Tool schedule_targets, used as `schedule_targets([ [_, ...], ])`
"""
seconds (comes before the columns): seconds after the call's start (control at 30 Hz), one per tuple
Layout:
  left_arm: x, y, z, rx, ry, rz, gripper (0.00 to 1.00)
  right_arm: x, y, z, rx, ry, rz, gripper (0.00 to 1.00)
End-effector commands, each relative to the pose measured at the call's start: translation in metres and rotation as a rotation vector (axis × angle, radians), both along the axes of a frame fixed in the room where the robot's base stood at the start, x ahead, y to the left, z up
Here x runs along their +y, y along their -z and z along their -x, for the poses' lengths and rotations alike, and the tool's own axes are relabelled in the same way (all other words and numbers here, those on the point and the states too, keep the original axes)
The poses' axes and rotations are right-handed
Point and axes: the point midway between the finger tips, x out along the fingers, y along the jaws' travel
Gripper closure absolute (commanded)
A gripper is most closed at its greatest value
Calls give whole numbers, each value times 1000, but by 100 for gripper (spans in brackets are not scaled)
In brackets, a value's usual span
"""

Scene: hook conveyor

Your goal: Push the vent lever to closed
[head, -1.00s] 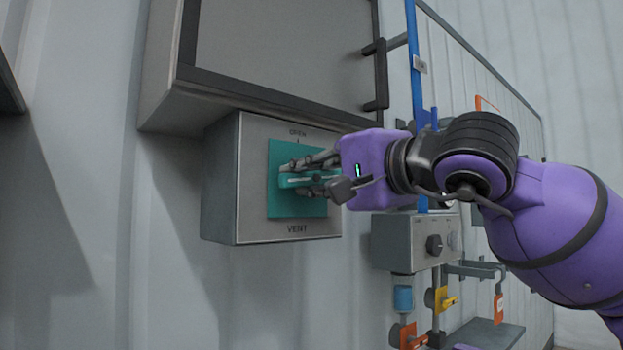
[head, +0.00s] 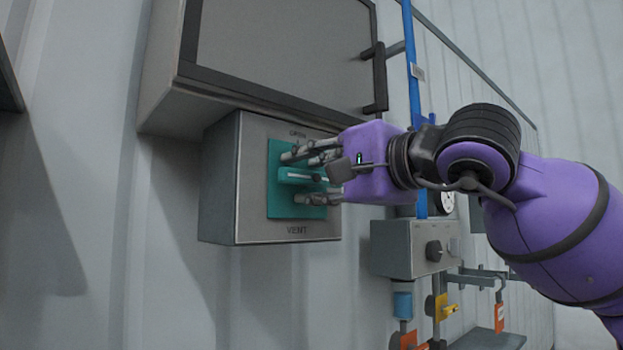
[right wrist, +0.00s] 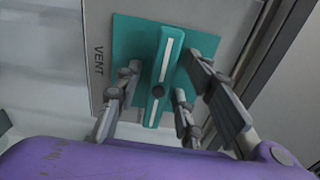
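The vent lever (head: 297,178) is a teal bar with a white stripe on a teal square plate (head: 285,208) on a grey box (head: 222,185). "OPEN" is printed above the plate and "VENT" below it. The lever lies roughly horizontal in the head view. It also shows in the right wrist view (right wrist: 168,48), lengthwise up the picture. My right gripper (head: 298,179) is open, its fingers above and below the lever with gaps on both sides. The right wrist view shows the fingers (right wrist: 160,90) apart from the bar. The box's right side is partly hidden by my gripper. My left gripper is out of view.
A grey cabinet (head: 280,50) with a dark handle (head: 376,78) overhangs the vent box. A blue pipe (head: 412,60) and a grey control box (head: 405,245) with a knob stand to the right.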

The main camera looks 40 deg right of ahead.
Motion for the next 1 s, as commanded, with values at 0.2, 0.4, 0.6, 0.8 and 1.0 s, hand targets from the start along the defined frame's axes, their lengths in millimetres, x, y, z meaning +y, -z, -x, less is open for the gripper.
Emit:
schedule_targets([
  [0.2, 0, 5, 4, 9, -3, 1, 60, 0, 0, 1, 0, 0, 1, 64],
  [0.4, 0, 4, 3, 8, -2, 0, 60, -1, -1, 21, -3, -3, -2, 64],
  [0.6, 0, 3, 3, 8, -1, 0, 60, -4, -1, 64, -5, -3, -1, 64],
  [0.8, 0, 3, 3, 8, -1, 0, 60, -8, 0, 101, -4, -1, 1, 64],
  [1.0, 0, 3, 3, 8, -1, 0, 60, -9, 0, 118, -1, 0, 1, 64],
])
